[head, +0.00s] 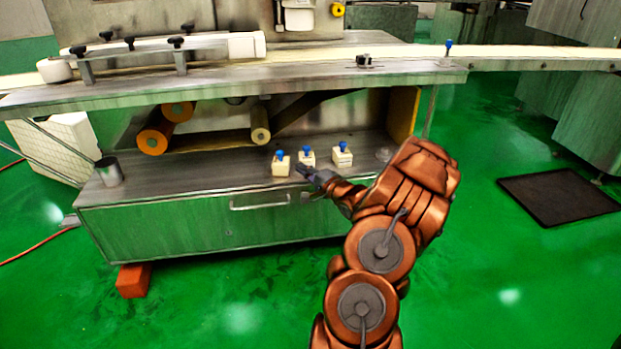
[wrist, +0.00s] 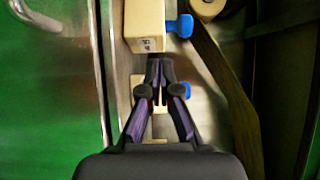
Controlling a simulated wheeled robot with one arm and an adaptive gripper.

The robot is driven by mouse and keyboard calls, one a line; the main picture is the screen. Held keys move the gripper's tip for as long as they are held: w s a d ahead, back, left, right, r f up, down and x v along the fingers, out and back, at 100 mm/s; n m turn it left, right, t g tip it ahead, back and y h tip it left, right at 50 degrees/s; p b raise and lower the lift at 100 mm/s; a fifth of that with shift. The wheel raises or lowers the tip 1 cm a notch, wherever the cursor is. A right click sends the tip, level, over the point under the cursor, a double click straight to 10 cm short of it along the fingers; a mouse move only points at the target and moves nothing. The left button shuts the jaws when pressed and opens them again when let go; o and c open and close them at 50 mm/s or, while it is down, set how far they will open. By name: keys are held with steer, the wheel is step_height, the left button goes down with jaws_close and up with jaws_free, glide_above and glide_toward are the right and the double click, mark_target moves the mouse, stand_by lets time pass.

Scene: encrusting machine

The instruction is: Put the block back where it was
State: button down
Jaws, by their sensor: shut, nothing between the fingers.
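Three cream blocks with blue knobs on top stand in a row on the steel lower shelf: the left block (head: 281,169), the middle block (head: 307,158) and the right block (head: 342,159). My gripper (head: 302,169) is in front of the middle block and close to the right side of the left block. In the wrist view my gripper (wrist: 158,70) is shut and empty. One block (wrist: 145,28) lies just beyond the fingertips there. Another is mostly hidden beneath the fingers, its blue knob (wrist: 185,90) showing. Whether the fingertips touch a block cannot be told.
The lower shelf (head: 190,182) has a drawer handle (head: 260,205) on its front. Rollers (head: 152,140) lie behind the blocks. The conveyor ledge (head: 230,75) overhangs the shelf. Bare shelf lies left of the blocks.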

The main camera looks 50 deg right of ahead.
mark_target(281, 162)
steer(key=shift+w+d+b, duration=0.15)
steer(key=shift+w+b, duration=0.35)
steer(key=shift+w, duration=1.05)
steer(key=shift+w+r, duration=0.1)
steer(key=shift+r, duration=0.05)
